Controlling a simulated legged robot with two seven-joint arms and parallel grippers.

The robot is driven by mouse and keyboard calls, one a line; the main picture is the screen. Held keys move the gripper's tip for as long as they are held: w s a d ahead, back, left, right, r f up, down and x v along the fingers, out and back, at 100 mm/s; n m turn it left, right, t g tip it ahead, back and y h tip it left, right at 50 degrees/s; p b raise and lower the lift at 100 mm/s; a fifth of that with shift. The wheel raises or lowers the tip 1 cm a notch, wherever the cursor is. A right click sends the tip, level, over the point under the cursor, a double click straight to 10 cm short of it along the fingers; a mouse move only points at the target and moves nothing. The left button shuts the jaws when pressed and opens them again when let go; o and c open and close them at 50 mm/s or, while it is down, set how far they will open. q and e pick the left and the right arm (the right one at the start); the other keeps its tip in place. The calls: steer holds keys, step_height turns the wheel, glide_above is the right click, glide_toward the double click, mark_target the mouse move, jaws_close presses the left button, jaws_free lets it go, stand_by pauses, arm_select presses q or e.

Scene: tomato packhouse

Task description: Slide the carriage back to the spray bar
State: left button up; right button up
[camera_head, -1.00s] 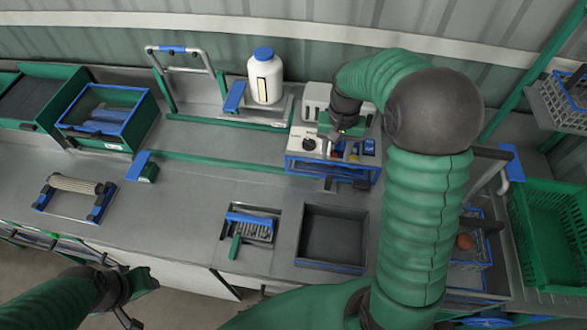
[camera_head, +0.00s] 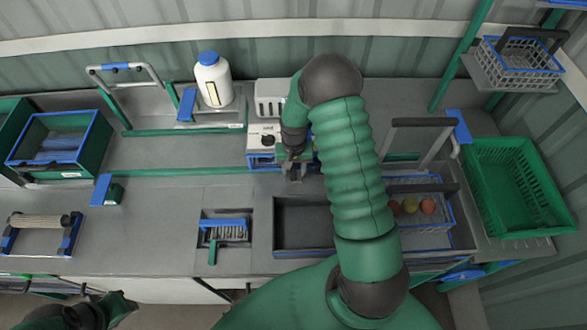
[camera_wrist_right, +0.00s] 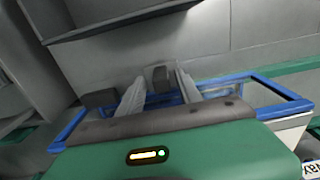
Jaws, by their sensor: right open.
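A blue-rimmed wire basket (camera_head: 446,222) with 3 red and greenish tomatoes sits at the right, partly behind my right arm. A dark bar (camera_head: 432,188) crosses its back edge, and a bar on grey posts (camera_head: 424,122) stands behind. I cannot tell for sure which parts are the carriage and the spray bar. My right gripper (camera_head: 294,174) is open and empty, at the front of a white box with a knob (camera_head: 258,130). In the wrist view its fingers (camera_wrist_right: 132,88) are apart over a blue-rimmed frame (camera_wrist_right: 273,86). My left gripper (camera_head: 122,304) is low at the left; its jaws are unclear.
An empty dark tray (camera_head: 296,238) lies just in front of my right gripper. Green rails (camera_head: 190,172) run along the bench. A green crate (camera_head: 515,190) stands at the far right. A white bottle (camera_head: 214,82) stands at the back.

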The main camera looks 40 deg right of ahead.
steer(key=shift+a, duration=0.2)
steer(key=shift+c, duration=0.3)
steer(key=shift+c, duration=1.1)
jaws_close()
steer(key=shift+w, duration=0.1)
